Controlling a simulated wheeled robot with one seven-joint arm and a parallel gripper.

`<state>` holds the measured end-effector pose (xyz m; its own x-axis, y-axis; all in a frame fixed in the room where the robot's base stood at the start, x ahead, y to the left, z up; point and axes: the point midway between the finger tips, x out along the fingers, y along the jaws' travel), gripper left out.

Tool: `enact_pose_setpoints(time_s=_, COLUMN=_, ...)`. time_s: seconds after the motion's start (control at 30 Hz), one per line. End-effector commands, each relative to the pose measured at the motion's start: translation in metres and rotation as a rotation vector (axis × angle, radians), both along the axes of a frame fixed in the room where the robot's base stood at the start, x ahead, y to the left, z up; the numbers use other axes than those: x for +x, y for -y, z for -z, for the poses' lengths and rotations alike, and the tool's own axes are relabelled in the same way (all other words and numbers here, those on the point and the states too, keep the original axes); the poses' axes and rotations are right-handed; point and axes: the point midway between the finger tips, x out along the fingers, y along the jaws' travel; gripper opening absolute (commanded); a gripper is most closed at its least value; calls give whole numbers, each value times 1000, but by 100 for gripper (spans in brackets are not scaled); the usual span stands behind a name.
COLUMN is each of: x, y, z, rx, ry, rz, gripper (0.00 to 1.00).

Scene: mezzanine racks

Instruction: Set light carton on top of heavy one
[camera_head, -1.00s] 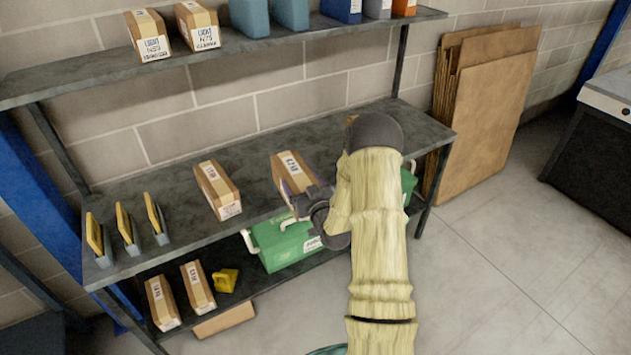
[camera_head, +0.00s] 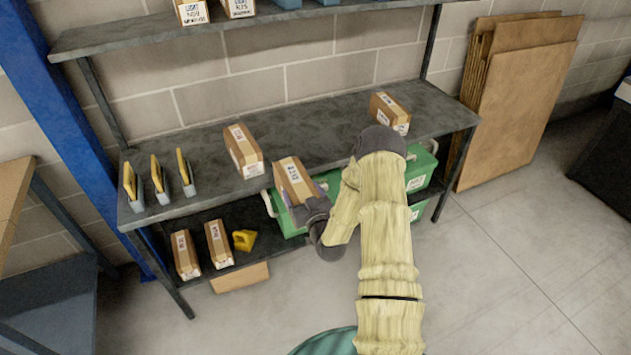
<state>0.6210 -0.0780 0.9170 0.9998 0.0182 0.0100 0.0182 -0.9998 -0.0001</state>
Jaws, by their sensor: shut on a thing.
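My gripper (camera_head: 308,209) is shut on a brown carton (camera_head: 292,177) with a white label, at the front edge of the middle shelf (camera_head: 325,140). The held carton overlaps that edge in the picture; whether it touches the shelf I cannot tell. Another brown carton (camera_head: 242,152) stands on the middle shelf to its left. A third carton (camera_head: 390,112) stands there to the right, behind my arm's elbow. Two cartons marked LIGHT, one left (camera_head: 191,12) and one right (camera_head: 238,8), are on the top shelf, cut by the picture's edge. The middle-shelf labels are too small to read.
Yellow and grey-blue items (camera_head: 160,180) stand at the middle shelf's left end. The lower shelf holds two cartons (camera_head: 185,254), a yellow object (camera_head: 244,240) and green crates (camera_head: 418,172). Flat cardboard (camera_head: 520,95) leans at right. The shelf between the standing cartons is clear.

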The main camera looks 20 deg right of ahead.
Motion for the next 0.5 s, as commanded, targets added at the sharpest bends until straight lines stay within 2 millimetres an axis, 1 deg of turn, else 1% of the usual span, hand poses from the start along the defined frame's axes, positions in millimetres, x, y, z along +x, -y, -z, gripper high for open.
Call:
enact_pose_setpoints(time_s=0.03, x=-2, y=-4, z=7, rx=3, ry=-1, rz=2, gripper=52)
enact_pose_setpoints(time_s=0.17, x=-8, y=-20, z=23, rx=4, ry=-1, rz=2, gripper=52)
enact_pose_setpoints(time_s=0.27, x=-15, y=-36, z=38, rx=6, ry=-4, rz=3, gripper=52)
enact_pose_setpoints(time_s=0.4, x=-28, y=-63, z=63, rx=7, ry=-8, rz=9, gripper=52)
enact_pose_setpoints(time_s=0.5, x=-36, y=-77, z=75, rx=4, ry=-10, rz=18, gripper=52)
